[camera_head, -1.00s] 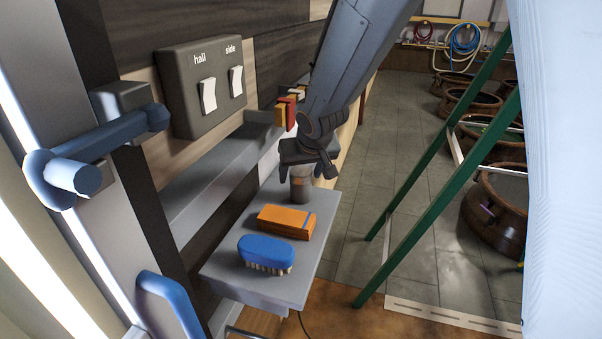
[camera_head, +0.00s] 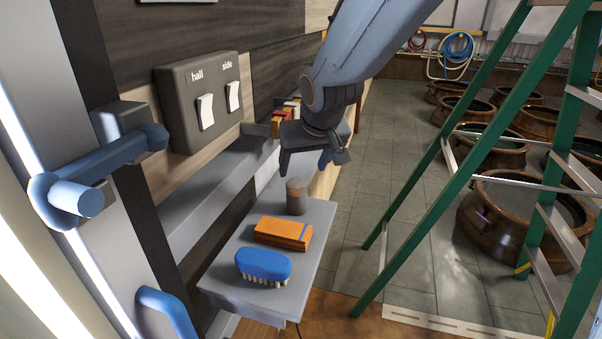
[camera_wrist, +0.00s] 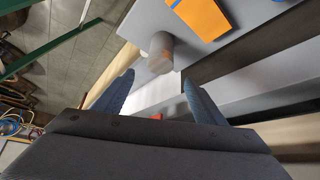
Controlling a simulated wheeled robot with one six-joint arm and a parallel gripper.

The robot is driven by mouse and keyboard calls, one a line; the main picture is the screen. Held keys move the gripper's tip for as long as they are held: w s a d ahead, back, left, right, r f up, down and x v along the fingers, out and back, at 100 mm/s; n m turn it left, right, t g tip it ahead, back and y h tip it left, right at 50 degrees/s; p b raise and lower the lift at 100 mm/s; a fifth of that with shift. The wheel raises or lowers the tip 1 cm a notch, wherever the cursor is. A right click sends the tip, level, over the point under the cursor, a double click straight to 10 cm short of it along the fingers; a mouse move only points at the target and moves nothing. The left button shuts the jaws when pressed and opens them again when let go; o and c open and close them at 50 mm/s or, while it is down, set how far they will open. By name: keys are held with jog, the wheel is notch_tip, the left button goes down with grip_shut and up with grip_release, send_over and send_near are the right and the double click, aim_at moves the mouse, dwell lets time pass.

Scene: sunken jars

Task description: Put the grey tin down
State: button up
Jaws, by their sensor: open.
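The grey tin (camera_head: 296,197) stands upright on the far end of a small grey shelf (camera_head: 225,277) in the head view. It has a brownish band near its top. My gripper (camera_head: 305,165) is open and empty, just above and behind the tin, apart from it. In the wrist view the tin (camera_wrist: 161,50) stands beyond the spread fingers of my gripper (camera_wrist: 155,92), near the shelf's edge.
An orange block (camera_head: 283,233) and a blue brush (camera_head: 263,266) lie on the same shelf, nearer than the tin. A switch box (camera_head: 205,100) is on the wall at left. A green ladder (camera_head: 440,190) and several sunken jars (camera_head: 500,225) are at right.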

jog(key=s+d+f+m+g, duration=0.1)
jog(key=s+d+f+g, duration=0.1)
jog(key=s+d+f, duration=0.3)
jog(key=s+d+f+m+g+h, duration=0.1)
jog(key=s+d+f+g, duration=0.2)
jog(key=s+d+f, duration=0.3)
jog(key=s+d, duration=0.4)
jog(key=s, duration=0.3)
jog(key=shift+d+m+h, duration=0.3)
jog(key=shift+d+m, duration=0.05)
jog(key=shift+m, duration=0.05)
jog(key=shift+f, duration=0.15)
